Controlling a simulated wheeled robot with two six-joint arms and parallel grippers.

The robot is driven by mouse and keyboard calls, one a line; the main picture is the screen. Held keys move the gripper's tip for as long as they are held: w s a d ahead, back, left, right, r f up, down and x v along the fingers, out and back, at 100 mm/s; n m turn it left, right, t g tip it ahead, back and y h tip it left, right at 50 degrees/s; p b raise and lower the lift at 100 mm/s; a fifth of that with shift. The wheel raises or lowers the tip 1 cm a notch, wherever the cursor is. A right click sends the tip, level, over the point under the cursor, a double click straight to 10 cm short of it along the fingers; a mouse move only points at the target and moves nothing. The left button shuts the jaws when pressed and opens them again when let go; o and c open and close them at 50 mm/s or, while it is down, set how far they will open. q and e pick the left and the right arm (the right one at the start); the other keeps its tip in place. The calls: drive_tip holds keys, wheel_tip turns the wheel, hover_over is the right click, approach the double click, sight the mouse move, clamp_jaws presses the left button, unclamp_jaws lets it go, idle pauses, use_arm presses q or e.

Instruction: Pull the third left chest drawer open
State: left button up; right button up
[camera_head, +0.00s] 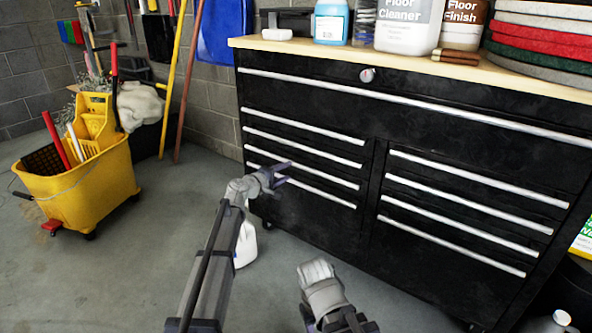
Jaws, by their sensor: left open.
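The black tool chest (400,130) has a wide top drawer and two columns of smaller drawers with long silver handles. The third left drawer's handle (322,173) is third from the top in the left column, and its front looks flush. My left gripper (287,173) is open and empty in front of the left column, with its fingertips pointing at the area of the third and lower handles. It covers a bit of the handles there. I cannot tell whether it touches one. A link of my right arm shows at the bottom middle, but no right fingers are visible.
A yellow mop bucket (90,190) stands on the left, clear of the chest. A white bottle (245,246) is on the floor behind my left arm. Bottles and pads sit on the wooden top (330,55). Open floor lies before the chest.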

use_arm(q)
drive_tip(key=b+x, duration=0.1)
drive_tip(key=x, duration=0.5)
drive_tip(key=shift+w+d, duration=0.2)
drive_tip(key=shift+f, duration=0.1)
drive_tip(key=shift+c, duration=0.3)
clamp_jaws()
idle(0.8)
